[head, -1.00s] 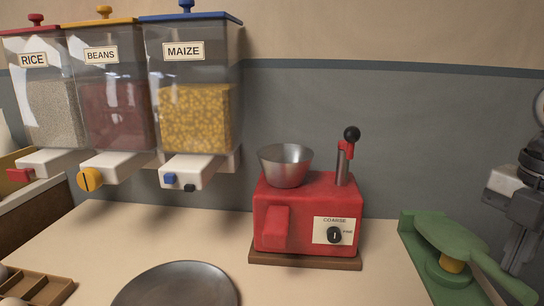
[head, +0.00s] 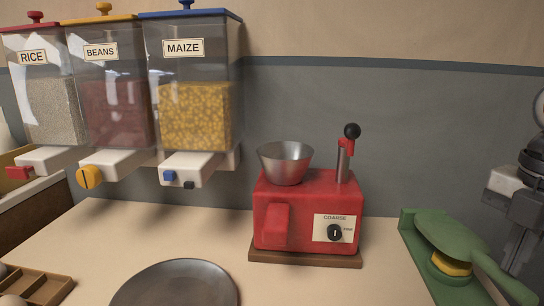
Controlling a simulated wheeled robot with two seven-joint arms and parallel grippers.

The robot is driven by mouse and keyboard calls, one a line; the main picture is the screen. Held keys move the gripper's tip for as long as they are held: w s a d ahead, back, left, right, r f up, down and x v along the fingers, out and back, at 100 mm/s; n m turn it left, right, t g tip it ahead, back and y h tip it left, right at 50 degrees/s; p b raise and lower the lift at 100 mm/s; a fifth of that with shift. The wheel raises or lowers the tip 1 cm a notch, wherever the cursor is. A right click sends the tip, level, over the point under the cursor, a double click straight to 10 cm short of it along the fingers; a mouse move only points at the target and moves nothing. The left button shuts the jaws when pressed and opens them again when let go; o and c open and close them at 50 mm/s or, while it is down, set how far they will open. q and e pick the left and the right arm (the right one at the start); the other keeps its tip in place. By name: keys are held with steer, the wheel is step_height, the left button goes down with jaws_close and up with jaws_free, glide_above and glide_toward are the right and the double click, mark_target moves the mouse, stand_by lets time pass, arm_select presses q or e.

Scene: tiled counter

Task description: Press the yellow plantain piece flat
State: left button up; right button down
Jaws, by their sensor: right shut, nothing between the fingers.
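A green press (head: 447,228) stands at the right of the counter, with its lid lowered at a slant and its handle reaching toward the lower right. The yellow plantain piece (head: 453,264) lies in it under the lid. It looks wide and low, with part of it hidden by the lid. My right gripper (head: 514,268) is shut and empty, pointing down right beside the press handle at the right edge. I cannot tell whether it touches the handle. My left gripper is not in view.
A red grinder (head: 285,186) with a metal bowl stands mid-counter. A dark round plate (head: 175,285) and a wooden divided tray (head: 38,284) lie at the front left. Rice, beans and maize dispensers (head: 190,60) hang above. Counter between grinder and press is clear.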

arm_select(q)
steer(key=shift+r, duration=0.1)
arm_select(e)
steer(key=shift+r, duration=0.15)
